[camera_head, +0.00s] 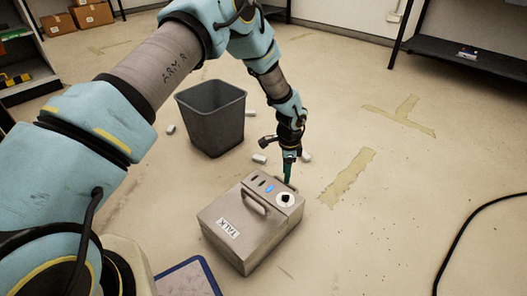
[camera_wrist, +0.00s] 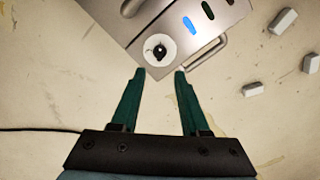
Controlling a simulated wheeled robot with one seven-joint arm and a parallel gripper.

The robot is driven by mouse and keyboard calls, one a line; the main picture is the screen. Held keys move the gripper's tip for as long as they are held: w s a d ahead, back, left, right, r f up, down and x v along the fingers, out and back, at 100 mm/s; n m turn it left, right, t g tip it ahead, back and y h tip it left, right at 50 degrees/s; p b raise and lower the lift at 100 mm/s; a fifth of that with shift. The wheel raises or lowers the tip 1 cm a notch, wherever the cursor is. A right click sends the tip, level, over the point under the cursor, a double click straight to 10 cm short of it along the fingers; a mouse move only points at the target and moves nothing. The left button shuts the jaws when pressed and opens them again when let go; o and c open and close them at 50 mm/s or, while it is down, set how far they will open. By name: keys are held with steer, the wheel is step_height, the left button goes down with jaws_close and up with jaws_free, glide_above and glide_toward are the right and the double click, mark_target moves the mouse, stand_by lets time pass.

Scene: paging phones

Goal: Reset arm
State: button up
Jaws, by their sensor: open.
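My gripper (camera_head: 289,170) hangs at the end of my blue arm, at the back edge of a grey metal box (camera_head: 232,246) on the floor. The box has a label reading TALK, a handle, a white round dial with a dark knob (camera_head: 285,199) and a lit blue button (camera_head: 270,188). In the wrist view my gripper (camera_wrist: 158,73) is open with two green fingers apart and nothing between them. The dial (camera_wrist: 160,50) lies just beyond the fingertips, and the blue button (camera_wrist: 189,25) is lit to its right.
A dark grey bin (camera_head: 213,120) stands behind the box. Several small white blocks (camera_head: 260,159) lie on the floor near it. A black cable (camera_head: 462,235) runs along the right. Dark shelves (camera_head: 465,62) stand at the back right. The floor right of the box is mostly clear.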

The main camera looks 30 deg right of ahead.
steer(key=w+a+r+n, duration=0.55)
steer(key=a+r, duration=0.35)
steer(key=a, duration=0.2)
steer(key=w+a+r+n, duration=0.5)
steer(key=w+a+r, duration=0.3)
steer(key=a, duration=0.4)
steer(key=s+a+r+n+t, duration=0.1)
steer(key=s+a+r+n, duration=0.25)
steer(key=a, duration=0.45)
steer(key=s+a+r+n, duration=0.3)
steer(key=a+r+n, duration=0.2)
steer(key=a, duration=0.4)
steer(key=s+a+r+n+t, duration=0.1)
steer(key=s+a+r+n, duration=0.25)
steer(key=a, duration=0.45)
step_height(320, 180, up, 36)
steer(key=p, duration=3.5)
steer(key=shift+f, duration=0.2)
steer(key=shift+n, duration=0.25)
